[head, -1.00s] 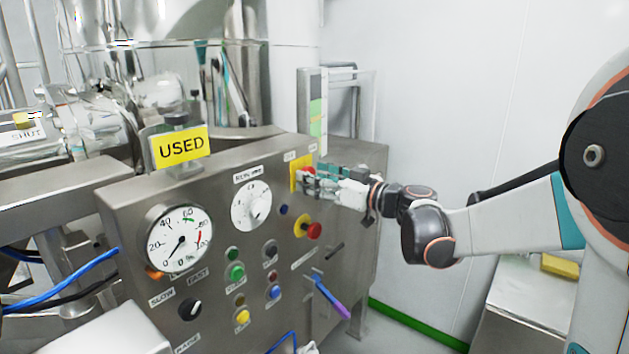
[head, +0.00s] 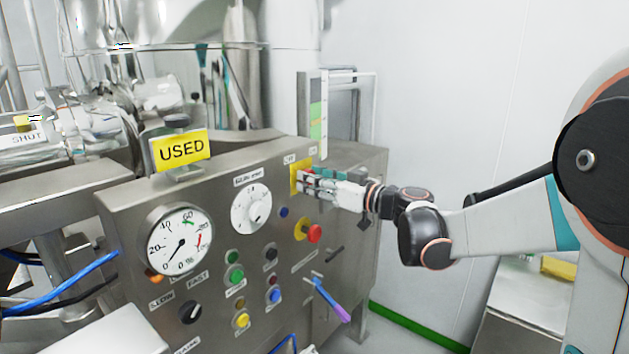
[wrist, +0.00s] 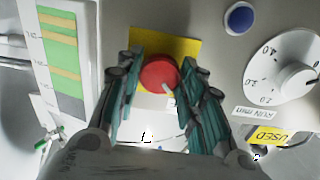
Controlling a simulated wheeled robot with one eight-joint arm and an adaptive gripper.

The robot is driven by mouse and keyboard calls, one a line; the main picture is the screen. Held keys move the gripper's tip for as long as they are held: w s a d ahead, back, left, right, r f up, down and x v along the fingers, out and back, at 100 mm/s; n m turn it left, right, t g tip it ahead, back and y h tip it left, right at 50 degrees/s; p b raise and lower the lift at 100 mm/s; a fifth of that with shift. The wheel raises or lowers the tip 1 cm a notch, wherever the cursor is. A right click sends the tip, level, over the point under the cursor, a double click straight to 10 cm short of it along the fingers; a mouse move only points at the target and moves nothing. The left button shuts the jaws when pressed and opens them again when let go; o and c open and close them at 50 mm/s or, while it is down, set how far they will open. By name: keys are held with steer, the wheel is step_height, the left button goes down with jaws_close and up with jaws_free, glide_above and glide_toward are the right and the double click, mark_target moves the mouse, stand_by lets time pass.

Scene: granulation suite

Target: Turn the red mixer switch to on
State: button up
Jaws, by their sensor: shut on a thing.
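The red mixer switch (wrist: 160,74) is a round red knob on a yellow plate (wrist: 172,47) in the wrist view. In the head view the yellow plate (head: 296,180) shows at the panel's upper right, and the switch is mostly hidden by my fingers. My gripper (wrist: 163,85) has its two teal fingers on either side of the knob, shut on it. In the head view my gripper (head: 318,182) reaches the panel from the right.
The steel panel (head: 130,210) also carries a red emergency button (head: 314,233) just below my gripper, a white dial (head: 251,208), a gauge (head: 180,240) and several coloured buttons. A yellow USED sign (head: 181,150) stands on top. Free room lies right of the panel.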

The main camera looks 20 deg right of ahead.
steer(key=shift+m+p, duration=1)
steer(key=shift+m, duration=7.7)
steer(key=o, duration=1.1)
steer(key=shift+c, duration=0.2)
steer(key=v, duration=1.2)
